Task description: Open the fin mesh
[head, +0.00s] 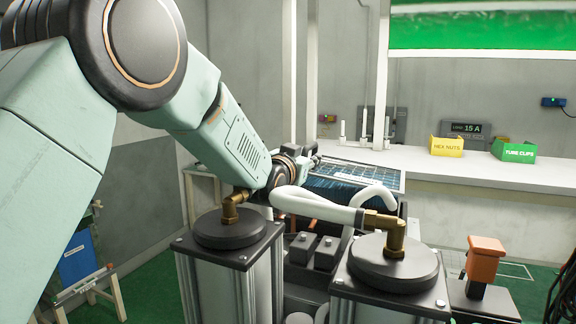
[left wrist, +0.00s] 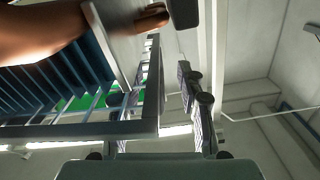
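The fin mesh (head: 362,174) is a framed panel lying over a blue finned block (head: 338,192) behind the two columns in the head view. In the left wrist view, the mesh frame (left wrist: 88,130) and blue fins (left wrist: 40,92) fill the left side. The frame corner partly hides the left finger; contact cannot be told. My right gripper is not in view.
Two capped columns (head: 230,230) (head: 392,264) with brass elbows stand in front, and a white hose (head: 312,205) runs between them. An orange block (head: 486,260) stands at right. A bench behind holds a yellow bin (head: 447,146) and a green bin (head: 514,150).

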